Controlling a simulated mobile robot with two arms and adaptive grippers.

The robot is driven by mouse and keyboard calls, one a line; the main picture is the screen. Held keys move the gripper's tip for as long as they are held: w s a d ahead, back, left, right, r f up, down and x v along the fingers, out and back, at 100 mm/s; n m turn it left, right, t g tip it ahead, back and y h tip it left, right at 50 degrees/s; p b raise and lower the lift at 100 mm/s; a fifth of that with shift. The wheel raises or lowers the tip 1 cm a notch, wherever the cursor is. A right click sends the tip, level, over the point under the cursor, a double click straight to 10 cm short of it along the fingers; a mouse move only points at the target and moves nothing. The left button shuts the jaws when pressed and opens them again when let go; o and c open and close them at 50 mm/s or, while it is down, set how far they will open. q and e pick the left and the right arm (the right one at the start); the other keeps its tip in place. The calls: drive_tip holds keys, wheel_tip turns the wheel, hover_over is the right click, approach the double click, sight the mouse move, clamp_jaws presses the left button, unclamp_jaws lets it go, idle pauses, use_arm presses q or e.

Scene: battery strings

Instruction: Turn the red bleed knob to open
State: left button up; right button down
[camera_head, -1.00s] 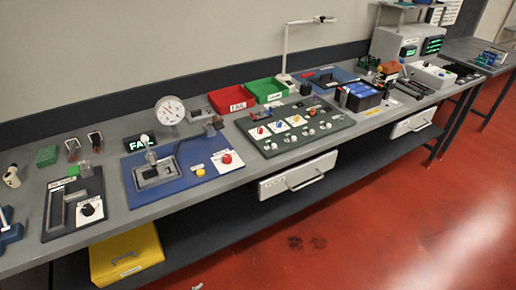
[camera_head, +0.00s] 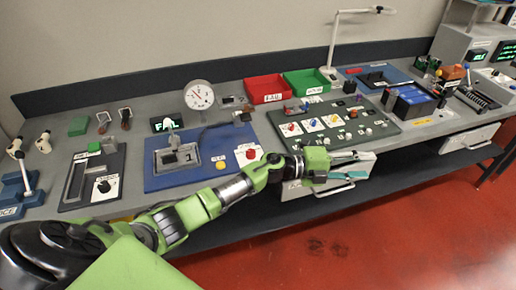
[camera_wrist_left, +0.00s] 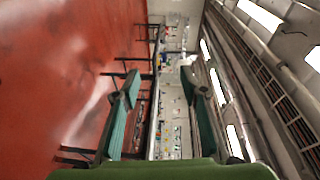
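A grey-green panel (camera_head: 345,138) on the bench carries several coloured knobs on white plates. A red knob (camera_head: 291,128) is at its left end; its label is too small to read. My left gripper (camera_head: 362,165) is in front of the panel's front edge, to the right of and nearer than the red knob. Its two fingers are apart with nothing between them. The left wrist view also shows the open fingers (camera_wrist_left: 160,112), with the bench beyond. My right gripper is not in view.
A blue fixture (camera_head: 200,178) with a dial gauge (camera_head: 199,95) and a red button (camera_head: 250,153) stands left of the panel. Red (camera_head: 268,90) and green (camera_head: 306,83) bins are behind it. A drawer (camera_head: 300,188) is below.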

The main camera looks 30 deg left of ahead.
use_arm(q)
drive_tip(key=s+a+r+m+g, duration=0.1)
drive_tip(key=m+g, duration=0.4)
drive_tip(key=m, duration=0.1)
wheel_tip(320, 180, up, 7)
drive_tip(key=m+g+y, duration=0.1)
drive_tip(key=g+y, duration=0.4)
drive_tip(key=y, duration=0.9)
hover_over(251, 151)
wheel_tip(251, 151, down, 14)
drive_tip(key=p, duration=0.3)
drive_tip(key=shift+s, duration=0.1)
drive_tip(key=shift+r, duration=0.1)
drive_tip(key=c, duration=1.1)
